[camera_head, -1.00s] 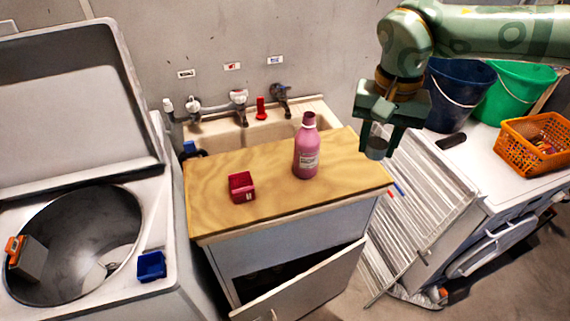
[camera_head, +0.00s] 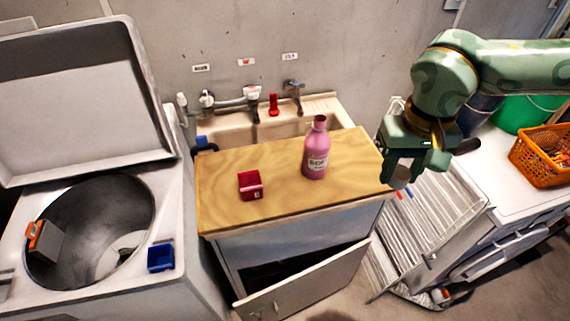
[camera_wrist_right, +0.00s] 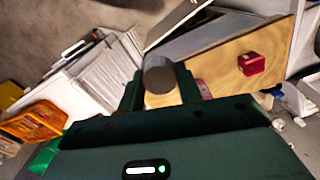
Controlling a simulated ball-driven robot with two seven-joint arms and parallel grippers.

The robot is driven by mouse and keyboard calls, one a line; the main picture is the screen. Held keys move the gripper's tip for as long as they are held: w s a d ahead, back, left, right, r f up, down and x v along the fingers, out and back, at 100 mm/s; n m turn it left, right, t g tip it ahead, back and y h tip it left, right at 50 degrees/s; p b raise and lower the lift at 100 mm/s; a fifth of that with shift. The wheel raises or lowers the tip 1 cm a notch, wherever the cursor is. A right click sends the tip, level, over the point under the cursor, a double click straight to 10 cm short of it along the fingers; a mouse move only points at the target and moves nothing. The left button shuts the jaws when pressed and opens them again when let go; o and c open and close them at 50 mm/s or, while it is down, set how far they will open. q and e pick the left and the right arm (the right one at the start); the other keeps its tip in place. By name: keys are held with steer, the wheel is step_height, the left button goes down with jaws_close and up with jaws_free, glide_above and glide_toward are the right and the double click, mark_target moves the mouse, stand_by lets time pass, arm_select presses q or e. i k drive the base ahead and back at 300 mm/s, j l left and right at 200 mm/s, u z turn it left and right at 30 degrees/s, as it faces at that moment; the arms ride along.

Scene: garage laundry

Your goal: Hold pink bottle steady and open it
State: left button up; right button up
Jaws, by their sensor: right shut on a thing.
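The pink bottle (camera_head: 316,159) stands upright on the wooden counter, with a pale printed label facing me. Its narrow neck shows a dark top in the head view; I cannot tell its details. My right gripper (camera_head: 402,172) hangs right of the counter, apart from the bottle, and is shut on a grey, round, cap-like thing (camera_head: 397,182). This grey thing also shows between the fingers in the right wrist view (camera_wrist_right: 159,76). There the bottle (camera_wrist_right: 203,89) is mostly hidden behind a finger. My left gripper is not in view.
A small red box (camera_head: 250,186) sits on the wooden counter (camera_head: 225,212), left of the bottle. A sink with taps lies behind. At left is an open washer with a blue box (camera_head: 160,257). At right are a folded rack (camera_head: 425,225) and orange basket (camera_head: 540,160).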

mark_target(317, 144)
steer(key=i+l+u, duration=0.25)
steer(key=u, duration=0.15)
steer(key=i+l+u, duration=0.2)
steer(key=l+u, duration=0.25)
